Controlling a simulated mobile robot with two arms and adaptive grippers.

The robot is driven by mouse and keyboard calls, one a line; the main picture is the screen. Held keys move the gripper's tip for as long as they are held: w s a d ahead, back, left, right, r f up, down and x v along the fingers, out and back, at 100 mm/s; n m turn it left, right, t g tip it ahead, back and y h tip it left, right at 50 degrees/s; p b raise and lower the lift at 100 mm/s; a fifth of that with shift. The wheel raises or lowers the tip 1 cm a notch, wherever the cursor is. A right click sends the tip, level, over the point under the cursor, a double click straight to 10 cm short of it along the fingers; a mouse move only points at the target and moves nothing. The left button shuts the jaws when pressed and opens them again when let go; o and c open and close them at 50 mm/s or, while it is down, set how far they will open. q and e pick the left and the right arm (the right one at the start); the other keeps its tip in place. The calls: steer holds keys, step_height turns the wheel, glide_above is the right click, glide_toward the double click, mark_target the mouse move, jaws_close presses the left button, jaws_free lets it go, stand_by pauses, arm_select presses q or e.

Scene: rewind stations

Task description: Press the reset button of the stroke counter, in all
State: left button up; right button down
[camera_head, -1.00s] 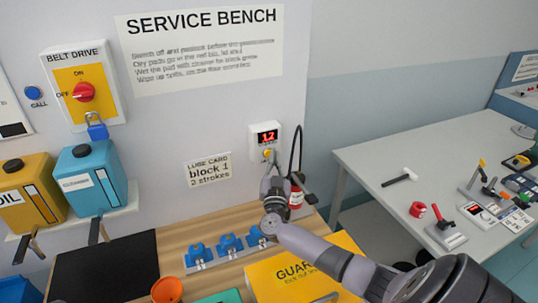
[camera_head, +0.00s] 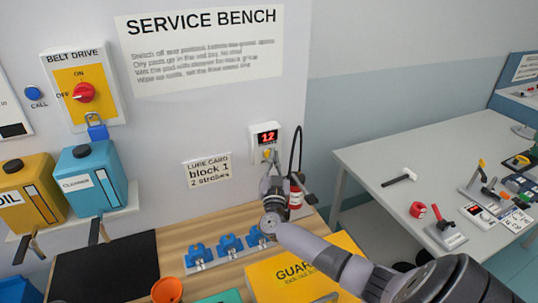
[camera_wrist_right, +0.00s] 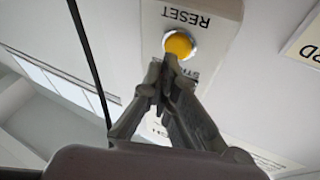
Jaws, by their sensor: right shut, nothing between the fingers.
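The stroke counter (camera_head: 264,137) is a white box on the wall with a lit red display that seems to read 12. Its round yellow reset button (camera_head: 267,154) is on the lower part of its front. In the right wrist view the button (camera_wrist_right: 178,44) shows in a pale ring beside the word RESET. My right gripper (camera_head: 270,166) is shut and empty, its fingertips (camera_wrist_right: 168,68) just below the button. I cannot tell whether they touch it. My left gripper is not in view.
A black cable (camera_head: 297,150) hangs right of the counter, above a red bottle (camera_head: 295,197). A lube card (camera_head: 208,171) is on the wall to the left. Blue clamps (camera_head: 230,243) and a yellow guard (camera_head: 285,278) are on the bench below. Another table (camera_head: 380,150) stands right.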

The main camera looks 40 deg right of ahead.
steer(key=shift+w, duration=0.25)
steer(key=shift+w+d, duration=0.15)
steer(key=shift+w, duration=0.2)
stand_by(0.8)
steer(key=shift+r, duration=0.1)
steer(key=shift+s+a+p, duration=0.25)
steer(key=shift+s+p, duration=0.55)
steer(key=s+p, duration=0.1)
steer(key=s+a+p, duration=0.1)
steer(key=s, duration=0.1)
steer(key=s+p, duration=0.1)
steer(key=shift+s+a+p, duration=0.25)
steer(key=shift+s+p, duration=0.15)
stand_by(0.6)
